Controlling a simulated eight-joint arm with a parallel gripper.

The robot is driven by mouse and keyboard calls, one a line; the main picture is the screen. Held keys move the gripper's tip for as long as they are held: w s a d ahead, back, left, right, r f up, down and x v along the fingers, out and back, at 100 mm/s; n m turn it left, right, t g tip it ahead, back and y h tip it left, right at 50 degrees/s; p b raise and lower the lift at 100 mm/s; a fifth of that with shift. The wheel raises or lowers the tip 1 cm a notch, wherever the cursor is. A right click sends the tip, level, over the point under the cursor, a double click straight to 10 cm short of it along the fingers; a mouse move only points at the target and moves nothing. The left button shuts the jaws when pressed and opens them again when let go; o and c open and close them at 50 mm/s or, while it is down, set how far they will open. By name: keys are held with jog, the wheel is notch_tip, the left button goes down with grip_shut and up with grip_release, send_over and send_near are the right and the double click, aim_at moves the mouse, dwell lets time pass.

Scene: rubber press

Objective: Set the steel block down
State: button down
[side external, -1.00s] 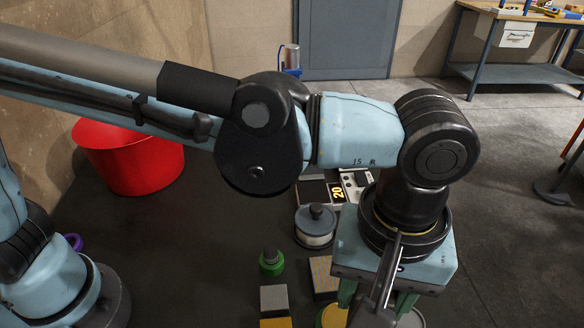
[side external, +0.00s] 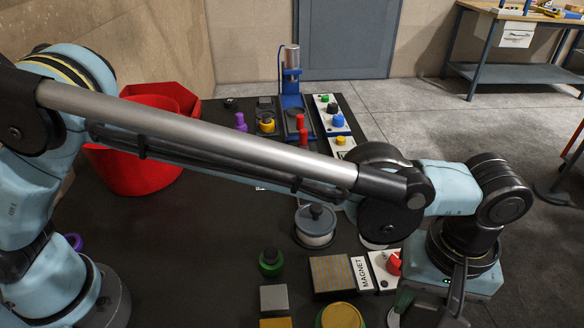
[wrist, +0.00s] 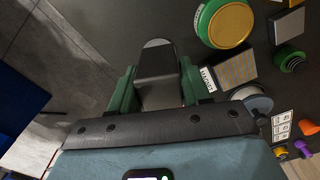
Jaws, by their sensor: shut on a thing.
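My gripper (wrist: 157,92) shows in the wrist view with its green fingers on either side of a dark grey block, the steel block (wrist: 158,75). It is shut on this block. A pale rounded edge (wrist: 156,43) shows just past the block; I cannot tell whether the block touches it. In the side view my gripper (side external: 404,302) is low at the table's right side, partly hidden by my wrist, and the held block cannot be made out there.
A MAGNET plate (side external: 331,272) and a red button (side external: 394,263) are close by. A yellow-topped green disc (side external: 341,317), a grey block (side external: 274,298), a green knob (side external: 271,262) and a lidded pot (side external: 316,224) stand left. A blue press (side external: 292,95) and red bin (side external: 125,170) are farther back.

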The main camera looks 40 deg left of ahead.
jog(key=shift+w+a+f, duration=0.1)
jog(key=shift+w+f, duration=0.3)
jog(key=shift+f, duration=0.5)
jog(key=shift+w+a+f, duration=0.1)
jog(key=shift+w+f, duration=0.25)
jog(key=shift+f, duration=0.5)
jog(key=shift+w+f, duration=0.4)
jog(key=shift+f, duration=0.5)
jog(key=shift+f, duration=0.35)
jog(key=c, duration=0.5)
grip_release()
jog(key=shift+r, duration=0.1)
